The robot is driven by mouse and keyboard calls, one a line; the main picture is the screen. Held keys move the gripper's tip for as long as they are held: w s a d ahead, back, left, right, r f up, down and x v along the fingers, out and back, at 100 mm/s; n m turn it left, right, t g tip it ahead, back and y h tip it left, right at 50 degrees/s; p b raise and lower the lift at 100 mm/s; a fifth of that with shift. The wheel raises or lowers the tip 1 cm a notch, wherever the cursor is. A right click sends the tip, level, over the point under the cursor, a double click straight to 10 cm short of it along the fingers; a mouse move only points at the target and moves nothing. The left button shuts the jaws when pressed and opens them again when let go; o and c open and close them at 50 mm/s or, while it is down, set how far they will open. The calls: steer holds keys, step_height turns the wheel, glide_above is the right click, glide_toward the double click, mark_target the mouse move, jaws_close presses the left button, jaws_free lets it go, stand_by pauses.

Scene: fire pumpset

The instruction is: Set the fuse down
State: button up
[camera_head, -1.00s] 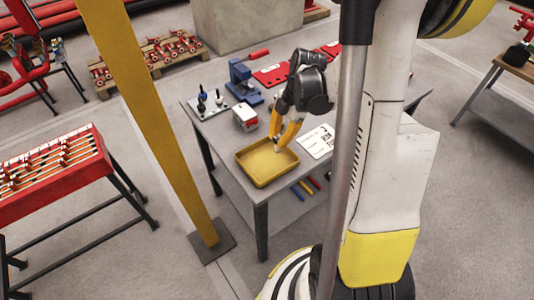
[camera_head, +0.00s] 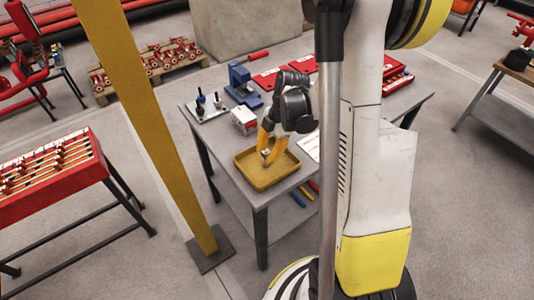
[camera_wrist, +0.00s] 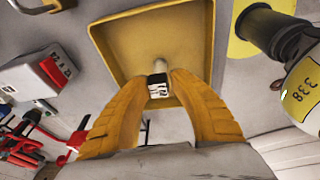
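The fuse (camera_wrist: 158,86) is a small cylinder with a black band and a printed white label in the wrist view. In the head view my gripper (camera_head: 266,157) points down over the yellow tray (camera_head: 251,181). In the head view the fuse is mostly hidden by the fingers. I cannot tell whether the fuse touches the tray floor.
The tray stands on a grey workbench (camera_head: 213,150). A white and red box (camera_head: 244,119), a blue vise (camera_head: 243,86) and a plate with dark pegs (camera_head: 207,107) stand behind it. Red cases lie at the back. A yellow post (camera_head: 150,110) stands left of the bench.

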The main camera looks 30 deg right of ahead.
steer(key=shift+o, duration=0.3)
steer(key=shift+r, duration=0.1)
steer(key=shift+r+p, duration=0.25)
steer(key=shift+p, duration=0.05)
steer(key=w+p+v, duration=0.1)
steer(key=p+v, duration=0.3)
steer(key=v, duration=0.8)
steer(key=s+a+r+m+t+h, duration=0.1)
steer(key=s+a+r+m+t, duration=0.2)
steer(key=s+a+r+m, duration=0.2)
steer(key=s+a+r+m+t+h, duration=0.1)
steer(key=s+a+r+m+t, duration=0.2)
steer(key=s+a+r+m, duration=0.3)
steer(key=shift+a+r+m+h, duration=0.45)
steer(key=shift+a+m, duration=2.25)
steer(key=shift+m, duration=0.9)
